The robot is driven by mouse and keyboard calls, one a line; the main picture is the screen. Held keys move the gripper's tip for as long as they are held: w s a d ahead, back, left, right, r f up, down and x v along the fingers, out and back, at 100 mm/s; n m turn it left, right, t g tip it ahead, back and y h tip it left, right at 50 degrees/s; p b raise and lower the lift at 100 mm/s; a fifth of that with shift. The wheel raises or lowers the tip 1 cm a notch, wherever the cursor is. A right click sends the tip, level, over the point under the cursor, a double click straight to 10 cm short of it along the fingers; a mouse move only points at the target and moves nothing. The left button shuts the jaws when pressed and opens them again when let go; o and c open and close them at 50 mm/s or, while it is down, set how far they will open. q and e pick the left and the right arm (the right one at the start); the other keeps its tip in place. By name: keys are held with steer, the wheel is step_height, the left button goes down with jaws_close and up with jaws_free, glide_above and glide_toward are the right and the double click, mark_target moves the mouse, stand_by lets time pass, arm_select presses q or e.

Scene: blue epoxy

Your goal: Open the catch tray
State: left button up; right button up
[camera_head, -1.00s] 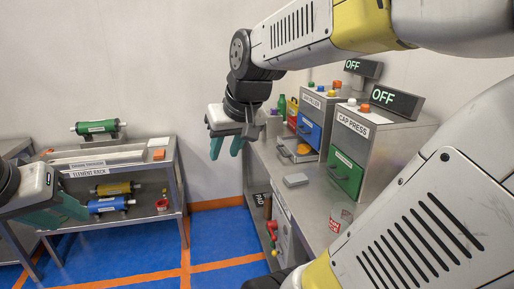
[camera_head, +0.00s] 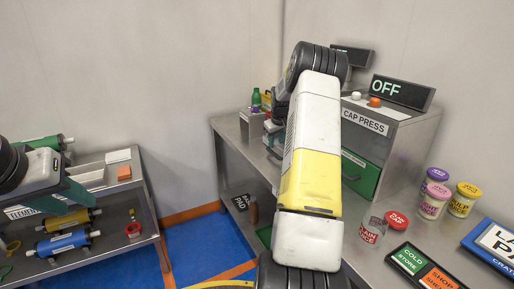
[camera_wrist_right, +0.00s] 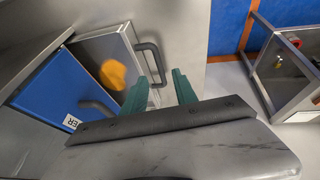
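In the right wrist view, a light grey tray-like part (camera_wrist_right: 96,50) with a dark bar handle (camera_wrist_right: 153,62) sits beside a blue front (camera_wrist_right: 48,88); I take it for the catch tray, but no label on it is readable. An orange piece (camera_wrist_right: 116,75) shows over it. My right gripper (camera_wrist_right: 160,80) is open, its two green fingers apart and pointing toward the handle. The handle shows close to the fingertips; contact cannot be told. In the head view my right arm hides the tray and right gripper. My left gripper (camera_head: 78,192) is over the left rack, its finger gap unclear.
The cap press (camera_head: 372,118), with a green front, stands on the steel bench, its display reading OFF. The left rack (camera_head: 140,215) holds cylinders. Blue floor (camera_head: 195,240) lies between.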

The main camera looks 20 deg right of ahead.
mark_target(275, 156)
steer(key=x, duration=0.8)
steer(key=shift+d+f, duration=0.1)
steer(key=shift+d, duration=0.05)
jaws_close()
stand_by(1.2)
